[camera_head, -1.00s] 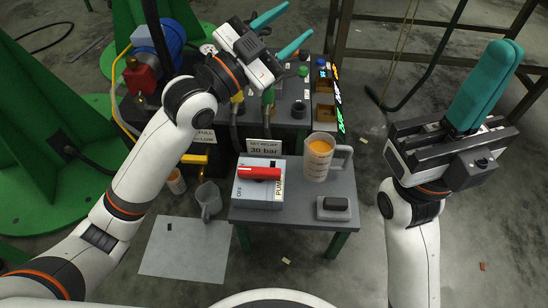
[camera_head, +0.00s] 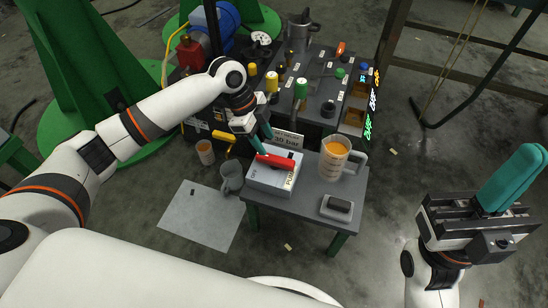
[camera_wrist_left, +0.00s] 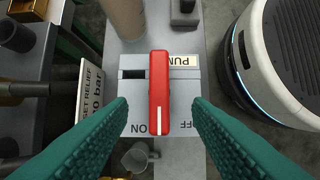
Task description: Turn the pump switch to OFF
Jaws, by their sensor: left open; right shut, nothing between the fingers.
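The pump switch is a red bar handle (camera_head: 275,161) on a light grey box labelled PUMP (camera_head: 262,180). In the left wrist view the handle (camera_wrist_left: 159,85) runs up and down the picture, its white mark at the lower end. The ON label (camera_wrist_left: 139,128) is just left of that end and the OFF label (camera_wrist_left: 186,125) is to its right. My left gripper (camera_head: 262,141) is open above the box. In its wrist view the teal fingers (camera_wrist_left: 160,112) stand on either side of the handle, with gaps. My right gripper (camera_head: 527,158) is shut and empty, far right.
A measuring jug (camera_head: 334,158) with orange liquid and a small grey block with a black top (camera_head: 337,207) share the small table (camera_head: 310,200). A grey mug (camera_head: 231,178) stands left of the table. A bench with valves and a 30 bar sign (camera_head: 286,139) lies behind.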

